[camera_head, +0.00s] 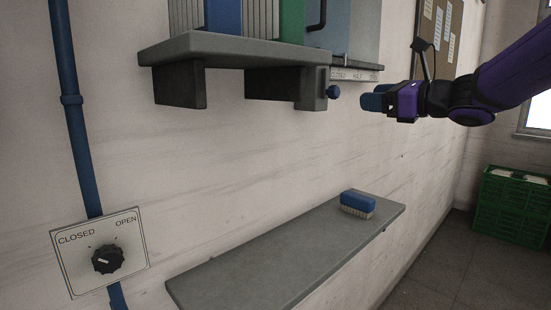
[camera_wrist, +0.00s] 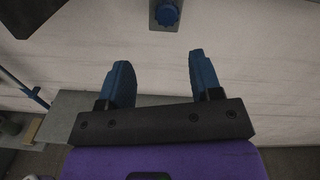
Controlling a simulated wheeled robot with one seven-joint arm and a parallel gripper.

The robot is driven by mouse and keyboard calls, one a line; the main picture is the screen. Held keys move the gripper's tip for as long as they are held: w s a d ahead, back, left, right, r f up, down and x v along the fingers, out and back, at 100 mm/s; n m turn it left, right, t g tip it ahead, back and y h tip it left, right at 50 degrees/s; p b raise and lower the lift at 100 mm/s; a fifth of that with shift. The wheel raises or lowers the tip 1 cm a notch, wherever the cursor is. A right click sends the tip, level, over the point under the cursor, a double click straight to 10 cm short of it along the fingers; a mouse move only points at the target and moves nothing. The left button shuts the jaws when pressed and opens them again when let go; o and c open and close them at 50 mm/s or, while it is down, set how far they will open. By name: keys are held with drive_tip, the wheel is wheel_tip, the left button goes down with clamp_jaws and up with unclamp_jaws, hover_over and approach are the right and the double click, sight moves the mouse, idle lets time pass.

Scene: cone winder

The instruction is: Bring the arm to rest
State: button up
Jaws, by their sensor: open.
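My gripper (camera_head: 372,101) is at the upper right in the head view, on the end of my purple and black arm. It hangs in the air, well above the lower grey shelf and to the right of a blue knob (camera_head: 334,92) under the upper shelf. In the wrist view the two blue fingers of my gripper (camera_wrist: 160,80) stand apart with nothing between them. The blue knob (camera_wrist: 167,15) shows beyond the fingertips in that view, apart from them.
An upper grey shelf (camera_head: 220,46) bears blue and green things. A blue brush (camera_head: 357,204) lies on the lower grey shelf (camera_head: 275,262). A dial plate (camera_head: 130,245) marked CLOSED and OPEN is by a blue pipe (camera_head: 70,100). Green crates (camera_head: 515,205) stand at right.

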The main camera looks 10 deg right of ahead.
drive_tip(key=s+a+f+n+g+h, duration=0.1)
drive_tip(key=s+a+f+n+g, duration=0.25)
drive_tip(key=s+n, duration=0.4)
drive_tip(key=s+a+f+n+g+h, duration=0.1)
drive_tip(key=s+a+f+n+g, duration=0.25)
drive_tip(key=s+f+n, duration=0.35)
drive_tip(key=s+d+f+n+g+h, duration=0.1)
drive_tip(key=s+d+f+n+h, duration=0.1)
drive_tip(key=s+d+n+h, duration=0.2)
drive_tip(key=s+d+f+n+g+h, duration=0.1)
drive_tip(key=s+d+f+n+h, duration=0.2)
drive_tip(key=s+n, duration=0.4)
drive_tip(key=shift+s+d+f+h, duration=0.35)
drive_tip(key=shift+s+h, duration=0.55)
drive_tip(key=shift+s, duration=0.2)
